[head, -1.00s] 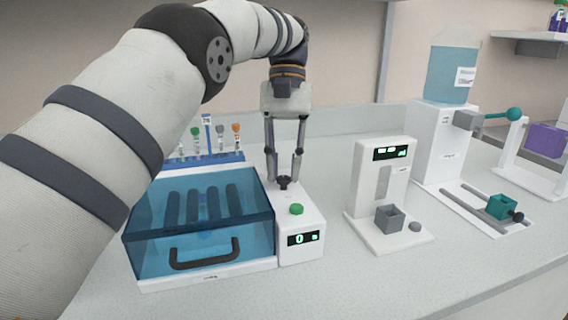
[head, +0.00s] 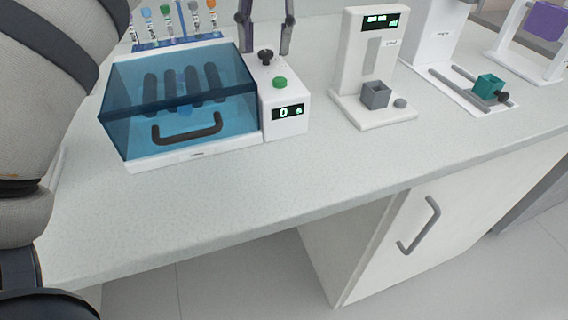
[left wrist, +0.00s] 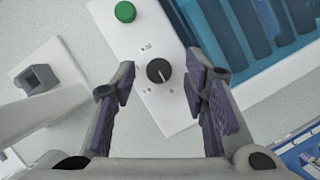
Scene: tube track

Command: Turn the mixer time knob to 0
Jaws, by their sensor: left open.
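The mixer (head: 178,105) has a blue clear lid and a white control box at its right. The black time knob (head: 266,57) sits on top of the control box, behind a green button (head: 280,83). The display (head: 288,112) reads 0. In the left wrist view the knob (left wrist: 159,71) lies between the fingertips, beyond them, with a white pointer line on it. My left gripper (head: 264,50) is open above and behind the knob, and I see no contact. Its upper part is cut off by the top edge. My right gripper is not in view.
A rack of capped tubes (head: 178,40) stands behind the mixer. A white device with a grey cup (head: 375,94) stands to the right, and a teal block on rails (head: 489,86) is farther right. The counter's front (head: 230,190) is clear.

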